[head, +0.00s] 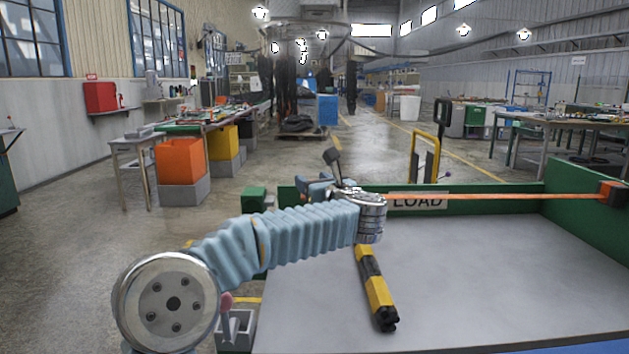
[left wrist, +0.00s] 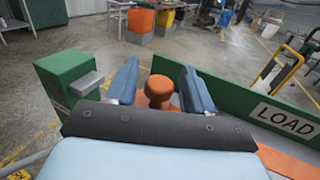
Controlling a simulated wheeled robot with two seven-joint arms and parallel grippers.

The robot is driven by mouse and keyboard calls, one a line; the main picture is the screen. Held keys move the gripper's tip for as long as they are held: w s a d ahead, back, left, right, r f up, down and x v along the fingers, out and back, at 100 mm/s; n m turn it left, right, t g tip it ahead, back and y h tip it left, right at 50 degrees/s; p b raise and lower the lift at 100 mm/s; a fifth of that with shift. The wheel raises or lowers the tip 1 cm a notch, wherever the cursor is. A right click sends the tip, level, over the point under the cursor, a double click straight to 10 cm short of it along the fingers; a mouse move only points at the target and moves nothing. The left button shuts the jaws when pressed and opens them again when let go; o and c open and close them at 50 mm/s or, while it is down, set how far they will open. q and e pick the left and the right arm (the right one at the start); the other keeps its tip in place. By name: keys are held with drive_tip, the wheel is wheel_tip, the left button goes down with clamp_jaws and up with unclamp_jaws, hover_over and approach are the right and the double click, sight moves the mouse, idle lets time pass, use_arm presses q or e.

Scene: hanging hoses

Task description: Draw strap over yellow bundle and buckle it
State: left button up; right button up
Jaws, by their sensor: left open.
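The orange strap (head: 500,196) runs taut from an orange and black holder (head: 612,193) on the right wall leftward to behind my left wrist. It also shows in the left wrist view (left wrist: 285,164). The yellow and black bundle (head: 376,290) lies on the grey bed, its far end hidden by my arm. My left gripper (head: 318,187) is open; in the left wrist view its blue fingers (left wrist: 160,88) stand either side of an orange-brown knob (left wrist: 158,92), with gaps visible. No buckle is clearly identifiable. My right gripper is out of view.
A green block (left wrist: 72,82) with a grey ledge stands left of the gripper. A green wall marked LOAD (head: 418,201) bounds the grey bed (head: 500,270). A pink-knobbed lever (head: 226,302) stands on a grey bracket (head: 237,330) by my arm. The bed's right part is clear.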

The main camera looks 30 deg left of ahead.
sight(275, 198)
use_arm(q)
clamp_jaws()
drive_tip(key=shift+s+a+f+b, duration=0.1)
drive_tip(key=shift+s+a+b, duration=0.15)
drive_tip(key=shift+b, duration=0.1)
drive_tip(key=s+a+b, duration=0.1)
drive_tip(key=a, duration=0.1)
drive_tip(key=s+a+b, duration=0.3)
drive_tip(key=a+b, duration=0.1)
drive_tip(key=a, duration=0.1)
drive_tip(key=shift+s, duration=0.15)
drive_tip(key=shift+s+a+r, duration=0.1)
drive_tip(key=shift+a+r, duration=0.15)
unclamp_jaws()
drive_tip(key=shift+a, duration=0.1)
drive_tip(key=shift+f, duration=0.1)
